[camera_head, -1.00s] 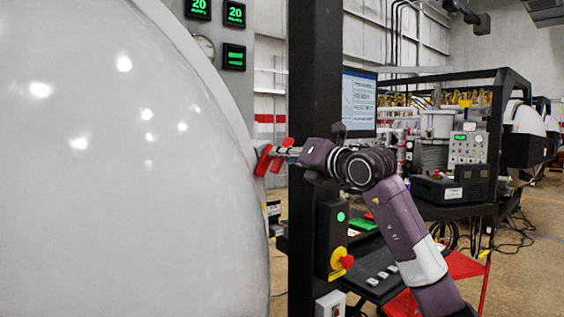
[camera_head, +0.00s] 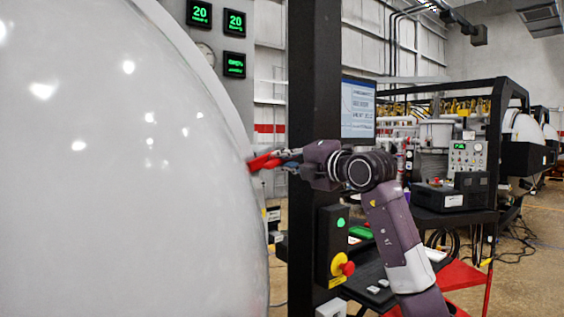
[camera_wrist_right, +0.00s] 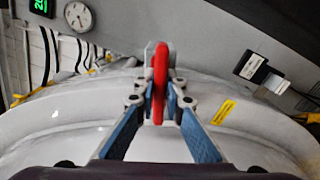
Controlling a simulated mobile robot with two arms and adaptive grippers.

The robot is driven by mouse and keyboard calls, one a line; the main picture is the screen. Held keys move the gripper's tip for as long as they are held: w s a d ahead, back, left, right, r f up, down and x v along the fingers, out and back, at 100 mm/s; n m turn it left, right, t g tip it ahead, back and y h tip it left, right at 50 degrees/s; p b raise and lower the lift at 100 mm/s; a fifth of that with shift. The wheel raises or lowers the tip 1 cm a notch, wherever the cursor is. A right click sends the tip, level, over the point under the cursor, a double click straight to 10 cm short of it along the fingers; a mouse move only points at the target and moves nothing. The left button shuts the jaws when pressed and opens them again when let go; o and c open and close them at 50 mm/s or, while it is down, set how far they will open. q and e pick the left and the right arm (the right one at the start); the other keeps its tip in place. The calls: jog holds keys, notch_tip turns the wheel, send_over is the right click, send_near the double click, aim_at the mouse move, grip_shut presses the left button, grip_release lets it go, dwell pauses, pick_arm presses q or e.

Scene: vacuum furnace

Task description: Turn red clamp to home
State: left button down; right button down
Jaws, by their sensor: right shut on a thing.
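The red clamp (camera_head: 263,161) sits at the right edge of the big white furnace door (camera_head: 110,180). In the right wrist view the red clamp (camera_wrist_right: 160,76) stands upright in the middle, between the fingers. My right gripper (camera_head: 281,158) reaches it from the right, and its fingertips also show in the right wrist view (camera_wrist_right: 160,100). The fingers are closed on the red clamp from both sides. The clamp's inner end is hidden behind the door's edge in the head view. My left gripper is in neither view.
A black post (camera_head: 314,80) stands just behind my right wrist. A control box (camera_head: 334,245) with a green light and a red stop button is mounted on it. A monitor (camera_head: 358,106) and a black-framed bench with equipment stand to the right. Green displays (camera_head: 235,64) hang above.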

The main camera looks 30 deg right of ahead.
dwell(0.5)
jog(key=c, duration=2)
grip_release()
jog(key=shift+s, duration=0.1)
jog(key=s, duration=0.8)
jog(key=s+d, duration=0.1)
jog(key=s, duration=0.2)
jog(key=shift+s, duration=0.4)
